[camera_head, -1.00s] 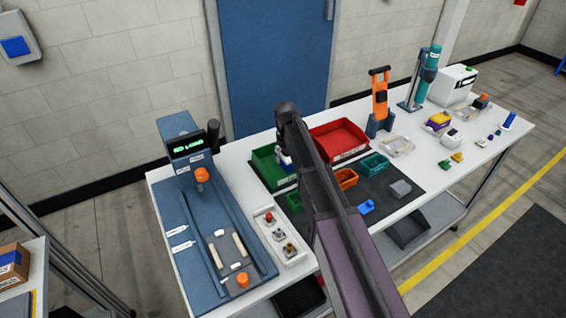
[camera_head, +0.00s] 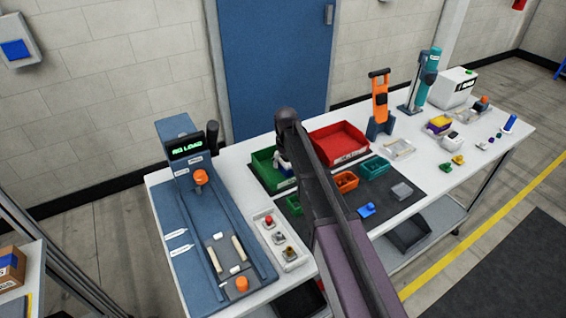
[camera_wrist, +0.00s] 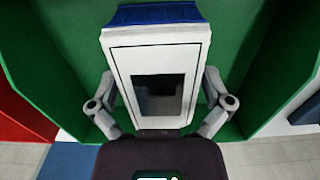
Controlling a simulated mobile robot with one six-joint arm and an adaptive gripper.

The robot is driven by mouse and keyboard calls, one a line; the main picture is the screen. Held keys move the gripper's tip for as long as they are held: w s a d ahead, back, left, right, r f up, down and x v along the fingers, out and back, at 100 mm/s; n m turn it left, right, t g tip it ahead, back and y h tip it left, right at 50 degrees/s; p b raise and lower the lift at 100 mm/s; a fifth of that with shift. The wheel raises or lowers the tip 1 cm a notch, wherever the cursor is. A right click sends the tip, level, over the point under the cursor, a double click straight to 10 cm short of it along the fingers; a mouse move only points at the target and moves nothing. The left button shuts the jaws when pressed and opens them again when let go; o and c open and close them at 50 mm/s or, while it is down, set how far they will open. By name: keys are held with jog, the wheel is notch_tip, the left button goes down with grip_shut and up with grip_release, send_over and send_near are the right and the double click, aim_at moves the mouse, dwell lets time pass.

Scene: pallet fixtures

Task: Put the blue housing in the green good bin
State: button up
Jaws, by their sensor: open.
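The green bin (camera_head: 262,164) stands at the back of the bench, left of the red bin. Its green walls (camera_wrist: 55,35) fill much of the wrist view. A boxy part with a blue end (camera_wrist: 155,14) and a white face with a dark window, apparently the blue housing, is inside the green bin's outline. My gripper (camera_wrist: 162,98) is open, with one finger on each side of this part. Finger contact and whether the part rests on the bin floor cannot be told. In the head view my arm hides most of the gripper and part.
The red bin (camera_head: 340,141) stands close on the right. Small orange (camera_head: 346,181) and teal (camera_head: 374,167) bins, a blue piece (camera_head: 367,210) and a grey block (camera_head: 402,191) are on the dark mat. A press-like fixture (camera_head: 190,165) stands left, its display reading "NO LOAD".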

jog(key=shift+r, duration=0.1)
notch_tip(320, 180, up, 12)
jog(key=p, duration=1.2)
dwell(0.3)
dwell(0.6)
jog(key=s+d+m, duration=0.6)
jog(key=s+d, duration=1.5)
jog(key=s, duration=0.4)
jog(key=shift+d+m, duration=0.25)
jog(key=shift+m, duration=0.15)
